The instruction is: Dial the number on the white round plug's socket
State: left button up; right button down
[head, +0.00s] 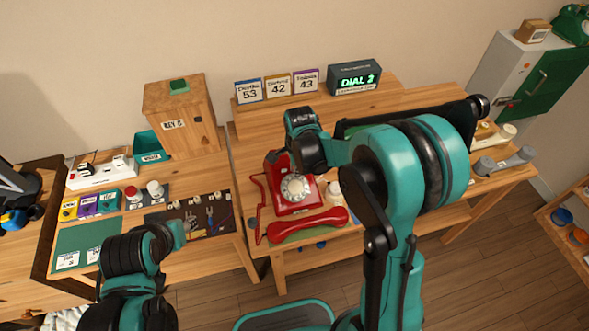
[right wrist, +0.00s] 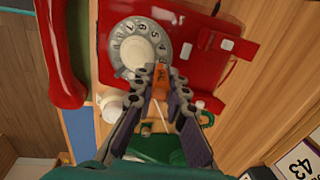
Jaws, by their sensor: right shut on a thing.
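A red rotary phone (head: 296,186) with a grey-white dial sits on the middle table; the dial (right wrist: 140,47) is close in the right wrist view. Its red handset (head: 307,224) lies in front of it. My right gripper (right wrist: 160,86) is shut on a small orange piece (right wrist: 161,77) at the lower edge of the dial. Contact with the dial cannot be told. A white strip (head: 101,173) with plugs is on the left table. A white round piece (head: 154,189) stands near it; I cannot tell whether it is a plug. Socket numbers are unreadable.
A display reading "DIAL 3" (head: 355,78) stands on the back shelf beside cards with 53 (head: 249,92), 42 (head: 278,87) and 43 (head: 306,82). A wooden box (head: 183,115) stands left of them. My right arm hides much of the table's right side.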

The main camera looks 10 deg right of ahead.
jog(key=shift+s+d, duration=0.15)
jog(key=shift+d, duration=0.45)
jog(key=shift+f, duration=0.1)
jog(key=shift+s+d+f+b, duration=0.15)
jog(key=shift+s+d+b, duration=0.2)
jog(key=shift+d, duration=0.15)
jog(key=shift+s+d+f, duration=0.2)
jog(key=shift+s+d, duration=0.1)
jog(key=shift+s, duration=0.2)
dwell(0.3)
